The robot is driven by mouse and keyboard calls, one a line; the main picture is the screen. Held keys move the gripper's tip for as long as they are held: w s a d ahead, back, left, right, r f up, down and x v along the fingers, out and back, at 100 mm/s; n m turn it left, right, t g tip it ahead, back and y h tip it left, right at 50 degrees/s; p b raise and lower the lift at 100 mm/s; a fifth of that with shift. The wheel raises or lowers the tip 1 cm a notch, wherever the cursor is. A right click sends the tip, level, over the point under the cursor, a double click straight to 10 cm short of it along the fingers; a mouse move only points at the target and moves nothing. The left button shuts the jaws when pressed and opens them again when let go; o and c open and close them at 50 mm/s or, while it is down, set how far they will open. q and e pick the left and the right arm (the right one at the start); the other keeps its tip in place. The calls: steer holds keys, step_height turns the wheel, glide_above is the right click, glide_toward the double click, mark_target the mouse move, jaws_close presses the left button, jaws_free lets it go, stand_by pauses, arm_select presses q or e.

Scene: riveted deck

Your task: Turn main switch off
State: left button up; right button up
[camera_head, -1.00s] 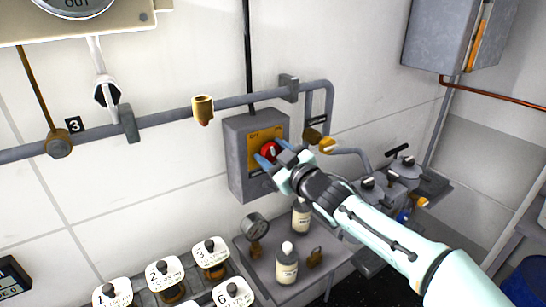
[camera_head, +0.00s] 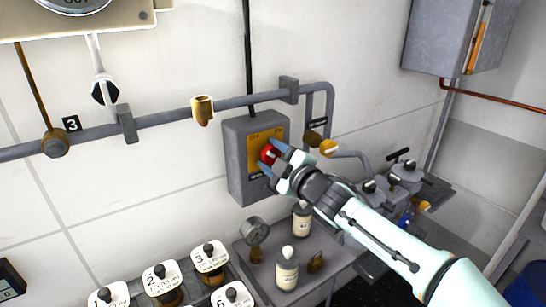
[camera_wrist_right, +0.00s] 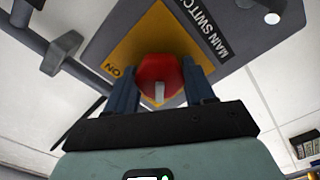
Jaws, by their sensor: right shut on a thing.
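The main switch is a grey box (camera_head: 238,165) on the white wall with a yellow plate (camera_head: 254,140) and a red knob (camera_head: 267,153). My right gripper (camera_head: 270,158) reaches it from the lower right, with one blue finger on each side of the knob. In the right wrist view, the red knob (camera_wrist_right: 160,72) sits between the fingers of my right gripper (camera_wrist_right: 160,90), shut on it. A white mark shows on the knob. The yellow plate (camera_wrist_right: 125,45) reads "ON" at its lower left, beside a "MAIN SWITCH" label (camera_wrist_right: 203,25). My left gripper is out of view.
A grey pipe (camera_head: 165,117) with a brass fitting (camera_head: 202,109) runs along the wall. Below the box, a grey bench (camera_head: 333,270) holds a gauge (camera_head: 255,231), bottles (camera_head: 287,268) and a padlock (camera_head: 316,261). Valves (camera_head: 403,170) stand to the right of my forearm.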

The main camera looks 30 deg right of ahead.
stand_by(0.3)
steer(key=o, duration=1)
steer(key=s, duration=0.9)
steer(key=s+d, duration=0.1)
steer(key=s, duration=0.3)
steer(key=shift+s, duration=0.2)
